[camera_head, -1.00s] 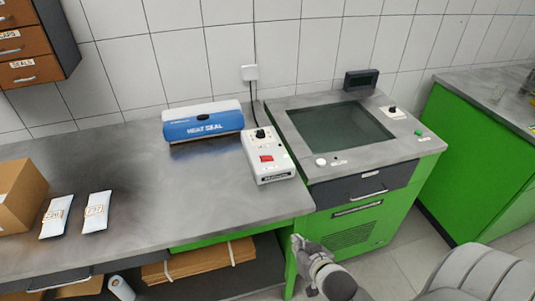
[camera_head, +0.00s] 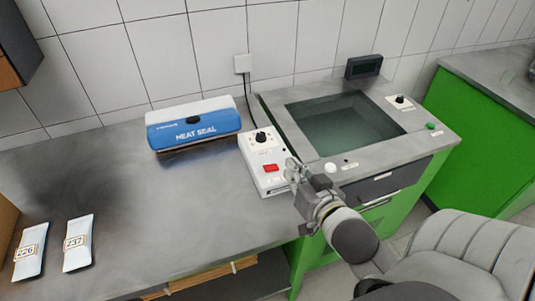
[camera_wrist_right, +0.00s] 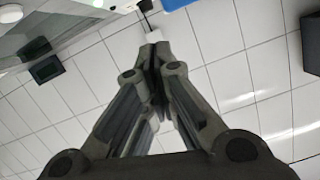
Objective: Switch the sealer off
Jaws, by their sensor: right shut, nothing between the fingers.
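The blue and white heat sealer (camera_head: 193,126) stands at the back of the grey bench. To its right is a white control box (camera_head: 258,150) with a black knob (camera_head: 261,137) on top and a red rocker switch (camera_head: 270,168) near its front. I cannot tell which way the rocker is tipped. My right gripper (camera_head: 290,166) is shut and empty, its tips at the right edge of the box, just right of the switch in the picture; contact is unclear. In the right wrist view the closed fingers (camera_wrist_right: 153,50) point towards the tiled wall. My left gripper is out of view.
Right of the box is a green bench with a dark glass panel (camera_head: 345,122), a white button (camera_head: 330,168) and a green button (camera_head: 431,126). A black cable runs up to a wall socket (camera_head: 243,64). Two labelled pouches (camera_head: 78,243) lie at the left. The bench middle is clear.

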